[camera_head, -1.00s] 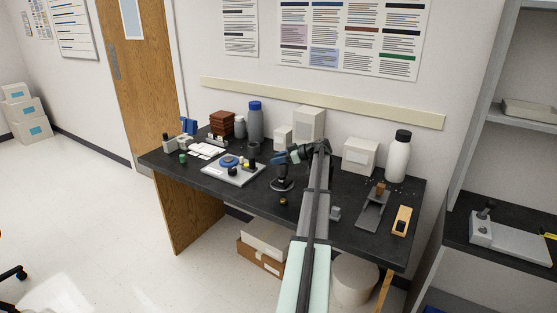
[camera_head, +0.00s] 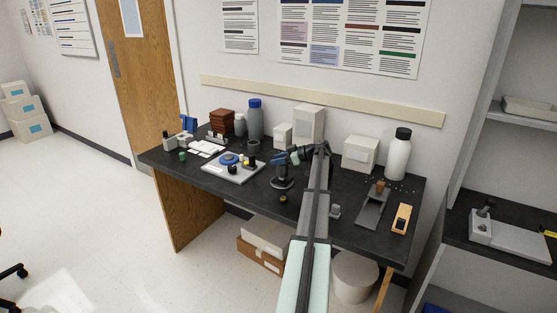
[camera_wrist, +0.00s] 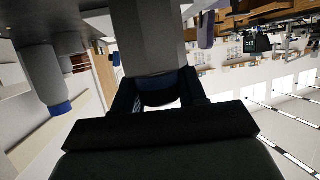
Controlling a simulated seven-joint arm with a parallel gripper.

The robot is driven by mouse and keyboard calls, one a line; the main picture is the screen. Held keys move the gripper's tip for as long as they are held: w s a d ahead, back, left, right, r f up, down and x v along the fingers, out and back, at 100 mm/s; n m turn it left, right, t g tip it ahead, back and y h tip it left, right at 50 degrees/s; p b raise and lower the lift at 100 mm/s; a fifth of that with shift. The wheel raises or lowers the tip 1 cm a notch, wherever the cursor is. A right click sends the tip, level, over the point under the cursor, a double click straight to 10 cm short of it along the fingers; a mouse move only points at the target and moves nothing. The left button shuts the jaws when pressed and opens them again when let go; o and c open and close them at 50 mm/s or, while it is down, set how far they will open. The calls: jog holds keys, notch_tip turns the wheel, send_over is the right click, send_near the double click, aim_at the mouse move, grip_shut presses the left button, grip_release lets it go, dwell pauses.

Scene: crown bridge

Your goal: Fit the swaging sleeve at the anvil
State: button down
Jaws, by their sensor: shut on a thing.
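My gripper (camera_head: 281,159) is over the middle of the dark bench, at the end of the arm that reaches in from the front. In the wrist view its two dark fingers (camera_wrist: 158,90) are shut on a smooth grey piece (camera_wrist: 147,38), which runs from between them to the top edge. In the head view a small dark bluish-grey piece (camera_head: 282,171) shows under the gripper, above a round black base (camera_head: 281,184). I cannot tell whether it touches the base. The sleeve and the anvil cannot be told apart for certain at this size.
A white tray board (camera_head: 236,173) with small parts lies left of the gripper. A blue-capped bottle (camera_head: 255,123), a white box (camera_head: 309,123) and a black-capped white bottle (camera_head: 397,158) stand behind.

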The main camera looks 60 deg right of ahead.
jog(key=shift+f, duration=1)
jog(key=c, duration=0.5)
grip_release()
jog(key=shift+f, duration=0.1)
jog(key=shift+c, duration=0.2)
notch_tip(320, 180, up, 10)
jog(key=shift+r, duration=0.1)
dwell(0.4)
